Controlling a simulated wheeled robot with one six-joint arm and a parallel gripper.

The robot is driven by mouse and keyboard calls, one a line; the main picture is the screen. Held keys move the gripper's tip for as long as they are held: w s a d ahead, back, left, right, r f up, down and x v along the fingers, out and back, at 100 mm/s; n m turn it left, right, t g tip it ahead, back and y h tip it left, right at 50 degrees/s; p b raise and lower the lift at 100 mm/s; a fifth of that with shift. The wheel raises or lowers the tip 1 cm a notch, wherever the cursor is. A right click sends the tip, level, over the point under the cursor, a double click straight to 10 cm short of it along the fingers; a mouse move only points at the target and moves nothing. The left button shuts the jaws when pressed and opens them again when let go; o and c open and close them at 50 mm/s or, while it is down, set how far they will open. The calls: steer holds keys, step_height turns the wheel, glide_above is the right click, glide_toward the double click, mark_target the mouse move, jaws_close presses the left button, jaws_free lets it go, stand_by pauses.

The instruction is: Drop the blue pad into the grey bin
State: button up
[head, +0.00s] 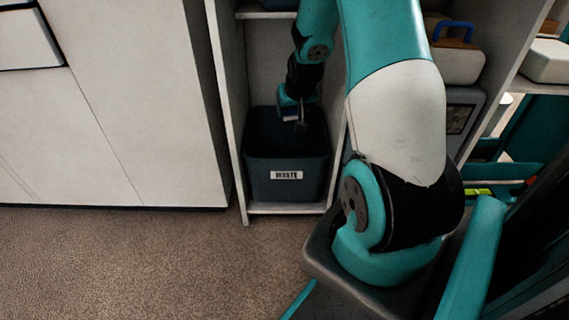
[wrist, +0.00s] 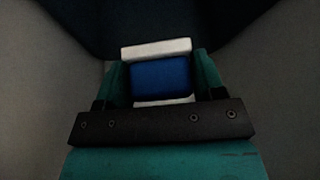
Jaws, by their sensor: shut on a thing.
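The blue pad (wrist: 160,76) is held between the two fingers of my gripper (wrist: 160,72) in the wrist view. It has a white layer along its far and near edges. In the head view, my gripper (head: 296,110) hangs over the opening of the dark grey bin (head: 287,183), which bears a label reading WASTE. The pad shows there as a small blue and white patch (head: 289,114) at the fingers. The bin's inside is dark, and its floor cannot be made out.
The bin stands on the bottom shelf of a narrow white shelf unit, with an upright panel (head: 228,120) close on its left. A white cabinet (head: 110,120) stands further left. Shelves with boxes are on the right. The carpet (head: 150,265) in front is clear.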

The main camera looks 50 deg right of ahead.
steer(key=shift+f, duration=0.7)
steer(key=shift+r, duration=0.1)
steer(key=o, duration=1)
steer(key=shift+r, duration=0.1)
steer(key=p+v, duration=0.9)
steer(key=v, duration=0.8)
steer(key=shift+a+r, duration=0.1)
